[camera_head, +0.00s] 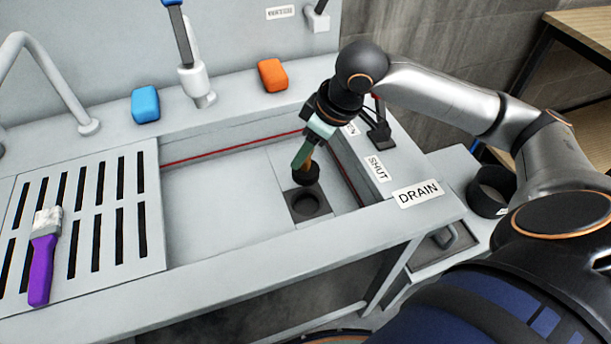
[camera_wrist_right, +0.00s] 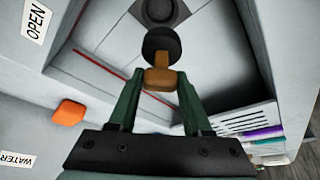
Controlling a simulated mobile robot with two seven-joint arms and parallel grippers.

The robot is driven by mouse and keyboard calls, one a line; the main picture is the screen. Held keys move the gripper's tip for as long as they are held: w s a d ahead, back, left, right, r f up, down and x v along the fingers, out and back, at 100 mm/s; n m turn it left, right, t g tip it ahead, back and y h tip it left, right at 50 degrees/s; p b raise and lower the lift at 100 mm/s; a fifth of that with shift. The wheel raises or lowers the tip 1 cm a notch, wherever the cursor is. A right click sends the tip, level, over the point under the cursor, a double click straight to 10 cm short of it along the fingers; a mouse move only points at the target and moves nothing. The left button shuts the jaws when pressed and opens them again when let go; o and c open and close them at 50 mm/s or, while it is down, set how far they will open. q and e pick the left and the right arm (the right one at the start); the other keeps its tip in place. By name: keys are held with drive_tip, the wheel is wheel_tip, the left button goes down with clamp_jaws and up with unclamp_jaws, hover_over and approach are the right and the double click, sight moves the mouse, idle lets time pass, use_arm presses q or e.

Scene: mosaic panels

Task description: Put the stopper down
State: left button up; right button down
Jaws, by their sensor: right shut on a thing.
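The stopper (camera_head: 305,174) has a black round bottom and a brown grip. My right gripper (camera_head: 305,153) is shut on the brown grip and holds the stopper inside the sink basin, close to the dark drain hole (camera_head: 307,205). In the right wrist view the stopper (camera_wrist_right: 161,46) hangs between the green fingers of my right gripper (camera_wrist_right: 159,80), beside the round drain (camera_wrist_right: 160,9). The head view does not show clearly whether the stopper touches the basin floor. My left gripper is not in view.
Blue (camera_head: 145,104) and orange (camera_head: 272,75) blocks sit on the back ledge near the tap (camera_head: 196,80). A purple brush (camera_head: 43,255) lies on the slotted drainboard (camera_head: 120,205). A small black lever (camera_head: 378,130) stands by the SHUT label (camera_head: 377,168). The basin's left part is clear.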

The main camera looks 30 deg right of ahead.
sight(312, 167)
drive_tip(key=shift+w+d+f+b, duration=0.15)
drive_tip(key=shift+f+b, duration=0.2)
drive_tip(key=shift+f, duration=0.25)
drive_tip(key=shift+d+f+b, duration=0.15)
drive_tip(key=shift+f+b, duration=0.15)
drive_tip(key=shift+f, duration=0.25)
drive_tip(key=shift+f+n, duration=0.3)
wheel_tip(312, 167, down, 4)
drive_tip(key=shift+f+b, duration=0.2)
drive_tip(key=shift+b, duration=0.55)
wheel_tip(312, 167, down, 4)
drive_tip(key=shift+f+b, duration=0.2)
drive_tip(key=shift+b, duration=0.4)
drive_tip(key=shift+f, duration=0.35)
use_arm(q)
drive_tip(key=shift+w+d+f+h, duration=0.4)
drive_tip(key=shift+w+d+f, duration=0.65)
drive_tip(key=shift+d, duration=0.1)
